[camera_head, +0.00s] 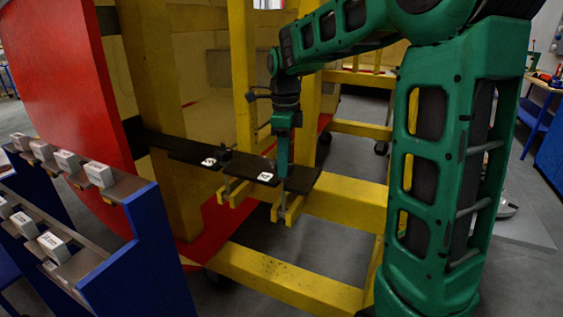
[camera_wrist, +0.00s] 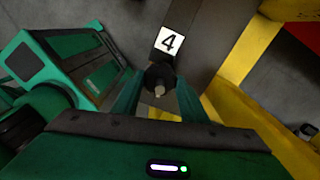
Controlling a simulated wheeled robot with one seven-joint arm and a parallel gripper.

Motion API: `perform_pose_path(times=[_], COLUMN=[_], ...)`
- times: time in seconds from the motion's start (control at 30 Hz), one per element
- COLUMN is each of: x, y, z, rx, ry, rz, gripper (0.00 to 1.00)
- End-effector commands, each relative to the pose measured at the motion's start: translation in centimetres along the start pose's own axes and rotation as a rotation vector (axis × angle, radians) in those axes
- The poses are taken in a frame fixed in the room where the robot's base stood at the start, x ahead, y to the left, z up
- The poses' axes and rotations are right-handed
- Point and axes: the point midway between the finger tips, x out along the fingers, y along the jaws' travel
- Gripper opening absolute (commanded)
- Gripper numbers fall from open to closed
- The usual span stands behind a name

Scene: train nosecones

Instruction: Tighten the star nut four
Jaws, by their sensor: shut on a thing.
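The star nut four is a dark round knob (camera_wrist: 154,74) with a pale bolt end at its middle, in the wrist view just below the white label "4" (camera_wrist: 169,42). My gripper (camera_wrist: 158,88) has its two green fingers on either side of the nut and is shut on it. In the head view my gripper (camera_head: 283,176) points straight down onto the dark bar (camera_head: 303,182), right of a white label (camera_head: 264,176). The nut itself is hard to make out there, as the fingers cover it.
Another star nut (camera_head: 225,154) stands further left on the bar beside its label (camera_head: 209,162). Yellow frame beams (camera_head: 340,195) surround the bar. A red panel (camera_head: 62,70) rises at the left. A blue rack (camera_head: 140,260) with several grey blocks stands at the front left.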

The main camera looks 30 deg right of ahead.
Motion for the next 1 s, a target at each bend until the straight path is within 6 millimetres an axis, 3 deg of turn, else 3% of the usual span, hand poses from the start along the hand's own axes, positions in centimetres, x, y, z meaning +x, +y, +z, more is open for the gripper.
perform_pose_path(times=[0.77,0.8,0.83,1.0], x=[-0.23,-0.22,-0.21,-0.13], y=[-0.15,-0.15,-0.14,-0.09], z=[0.27,0.27,0.25,0.14], rx=[0.093,0.092,0.093,0.094], ry=[-0.006,-0.006,-0.006,-0.004], rz=[-0.008,-0.008,-0.007,-0.004], gripper=[0.17,0.49,0.56,0.58])
